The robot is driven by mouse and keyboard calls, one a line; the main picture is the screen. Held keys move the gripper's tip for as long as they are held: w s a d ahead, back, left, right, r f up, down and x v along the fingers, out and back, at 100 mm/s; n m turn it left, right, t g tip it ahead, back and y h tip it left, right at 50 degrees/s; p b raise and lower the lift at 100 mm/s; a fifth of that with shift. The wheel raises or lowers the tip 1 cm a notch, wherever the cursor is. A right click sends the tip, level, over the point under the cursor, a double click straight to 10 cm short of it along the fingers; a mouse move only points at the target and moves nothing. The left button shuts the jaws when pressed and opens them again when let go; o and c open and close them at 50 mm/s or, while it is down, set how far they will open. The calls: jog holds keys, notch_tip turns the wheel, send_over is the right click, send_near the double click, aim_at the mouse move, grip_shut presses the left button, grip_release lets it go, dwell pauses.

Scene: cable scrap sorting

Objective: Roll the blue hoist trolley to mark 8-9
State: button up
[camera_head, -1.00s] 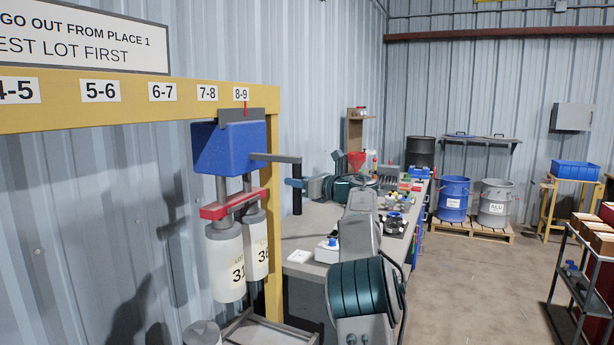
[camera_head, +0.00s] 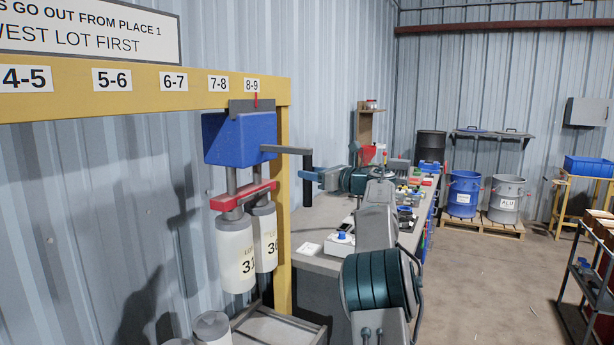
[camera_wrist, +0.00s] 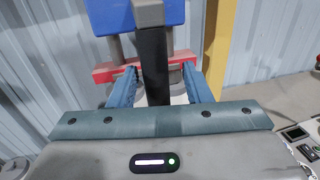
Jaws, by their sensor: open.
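The blue hoist trolley (camera_head: 238,139) hangs from the yellow beam (camera_head: 150,105) at its right end. Its red pointer (camera_head: 256,100) stands just under the 8-9 label (camera_head: 252,86). A grey arm runs right from the trolley to a dark upright handle (camera_head: 307,190). Below, a red crossbar (camera_head: 243,196) carries two white cylinders, marked 31 and partly hidden 36. My gripper (camera_head: 308,175) is open at the handle. In the wrist view, the handle (camera_wrist: 153,60) stands between the spread fingers of my gripper (camera_wrist: 158,85), with gaps visible on both sides.
A workbench (camera_head: 318,222) with tools and small parts runs back behind my arm. A grey frame stand (camera_head: 270,325) is below the cylinders. Blue and grey drums (camera_head: 462,195) stand on pallets at the back. A shelf rack (camera_head: 590,270) is at right; open floor lies between.

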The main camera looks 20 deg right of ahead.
jog(key=b+v, duration=0.3)
jog(key=v, duration=0.9)
jog(key=shift+a+r, duration=0.1)
notch_tip(320, 180, up, 6)
jog(key=s+d+m+t+h, duration=0.1)
jog(key=m+t+h, duration=0.45)
jog(key=m, duration=0.75)
jog(key=s+a+f+m+g+h, duration=0.1)
jog(key=s+a+f+m+g, duration=0.5)
jog(key=s+f+m, duration=0.4)
jog(key=s+a+f+m+g+h, duration=0.2)
jog(key=s+a+f+m+g, duration=0.3)
jog(key=s+f, duration=0.8)
jog(key=s+a+f+m+g+h+p, duration=0.1)
jog(key=s+a+f+m+g, duration=0.5)
jog(key=s+a+f+m, duration=0.4)
jog(key=s+f+m, duration=0.2)
jog(key=s+m, duration=0.3)
jog(key=s, duration=0.1)
jog(key=shift+a+f+g, duration=0.3)
jog(key=shift+a+g, duration=0.05)
jog(key=shift+a, duration=0.05)
